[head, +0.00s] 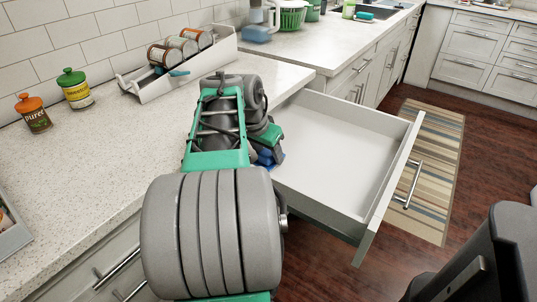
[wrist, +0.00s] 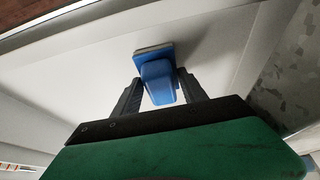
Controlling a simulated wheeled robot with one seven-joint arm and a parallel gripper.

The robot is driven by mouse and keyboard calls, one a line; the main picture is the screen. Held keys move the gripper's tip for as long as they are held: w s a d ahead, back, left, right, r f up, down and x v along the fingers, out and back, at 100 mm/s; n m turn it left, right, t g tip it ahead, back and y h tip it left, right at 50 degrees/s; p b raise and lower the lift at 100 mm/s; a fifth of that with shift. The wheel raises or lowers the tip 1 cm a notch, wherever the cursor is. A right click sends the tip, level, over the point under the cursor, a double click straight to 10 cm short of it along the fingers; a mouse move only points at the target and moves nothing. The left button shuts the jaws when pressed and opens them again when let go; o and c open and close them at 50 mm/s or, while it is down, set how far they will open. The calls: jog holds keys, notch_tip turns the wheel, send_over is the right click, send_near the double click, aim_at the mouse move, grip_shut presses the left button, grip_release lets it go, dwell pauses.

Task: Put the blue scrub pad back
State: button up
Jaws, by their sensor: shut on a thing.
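The blue scrub pad (wrist: 157,80), with a pale layer on its far face, is between the two dark fingers of my gripper (wrist: 158,90) in the wrist view. My gripper is shut on it. In the head view a small blue part of the pad (head: 265,157) shows below my wrist, at the left side of the open drawer (head: 335,150). The white drawer interior lies beyond the pad in the wrist view. My arm hides most of the gripper in the head view, and I cannot tell whether the pad touches the drawer floor.
The visible drawer floor is bare. The drawer front (head: 385,195) sticks out over the floor and a striped rug (head: 435,150). On the speckled counter (head: 110,180) stand a white rack (head: 175,75) with several jars, and orange-lidded (head: 34,115) and green-lidded (head: 76,90) jars.

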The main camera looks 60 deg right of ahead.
jog(key=shift+f, duration=0.2)
jog(key=o, duration=1.4)
jog(key=shift+o, duration=0.2)
jog(key=shift+r, duration=0.4)
jog(key=p+v, duration=0.3)
jog(key=v, duration=0.8)
jog(key=shift+a+r+p, duration=0.2)
jog(key=shift+r+p, duration=0.1)
jog(key=shift+p, duration=0.05)
